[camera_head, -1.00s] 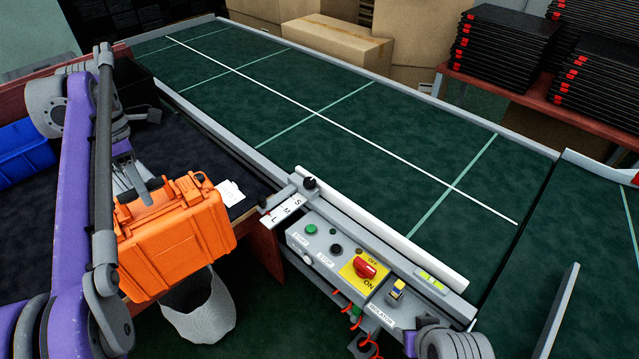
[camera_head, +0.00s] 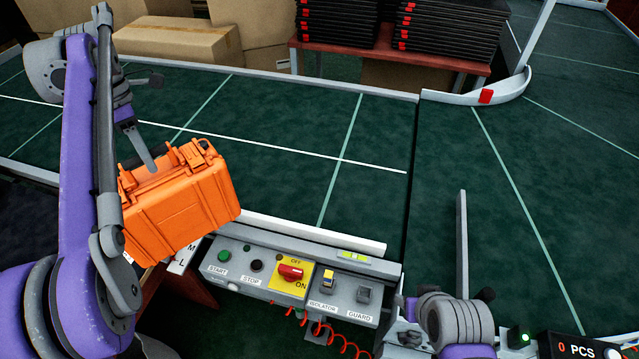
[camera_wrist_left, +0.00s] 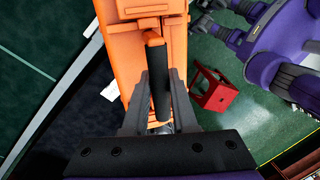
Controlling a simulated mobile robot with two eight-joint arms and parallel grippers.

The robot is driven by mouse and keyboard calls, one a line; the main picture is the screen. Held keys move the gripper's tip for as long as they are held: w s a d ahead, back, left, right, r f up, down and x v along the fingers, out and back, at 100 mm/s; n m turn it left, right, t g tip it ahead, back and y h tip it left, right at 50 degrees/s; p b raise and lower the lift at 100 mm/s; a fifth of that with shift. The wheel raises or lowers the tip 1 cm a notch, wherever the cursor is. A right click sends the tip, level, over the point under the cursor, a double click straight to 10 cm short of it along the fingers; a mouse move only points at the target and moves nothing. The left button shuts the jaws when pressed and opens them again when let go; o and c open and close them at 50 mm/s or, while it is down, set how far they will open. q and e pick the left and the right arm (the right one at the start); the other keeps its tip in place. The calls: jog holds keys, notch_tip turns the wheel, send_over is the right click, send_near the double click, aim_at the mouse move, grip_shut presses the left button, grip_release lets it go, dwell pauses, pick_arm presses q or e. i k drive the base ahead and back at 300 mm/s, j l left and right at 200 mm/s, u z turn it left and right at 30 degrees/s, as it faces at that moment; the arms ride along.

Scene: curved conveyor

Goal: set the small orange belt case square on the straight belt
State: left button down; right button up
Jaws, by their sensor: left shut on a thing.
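The orange belt case (camera_head: 180,207) hangs from my left gripper (camera_head: 150,168) in the head view, in front of the near edge of the straight belt (camera_head: 270,125). The case is tilted and looks held above belt height. In the left wrist view the gripper (camera_wrist_left: 158,85) is shut on the dark handle of the case (camera_wrist_left: 125,45). The fingers hide part of the handle.
A control box (camera_head: 290,272) with buttons and a red knob stands along the belt's near side, below a white rail (camera_head: 310,238). A curved belt (camera_head: 510,180) adjoins at the right. Cardboard boxes (camera_head: 180,42) and a red table with black trays (camera_head: 455,28) stand behind. The straight belt is bare.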

aim_at(302, 193)
jog(key=i+j+z, duration=0.1)
jog(key=j+z, duration=0.2)
jog(key=z, duration=0.15)
jog(key=j+z, duration=0.3)
jog(key=z, duration=0.15)
jog(key=j+z, duration=0.3)
jog(key=z, duration=0.15)
jog(key=j+z, duration=0.3)
jog(key=z, duration=0.15)
jog(key=k, duration=0.05)
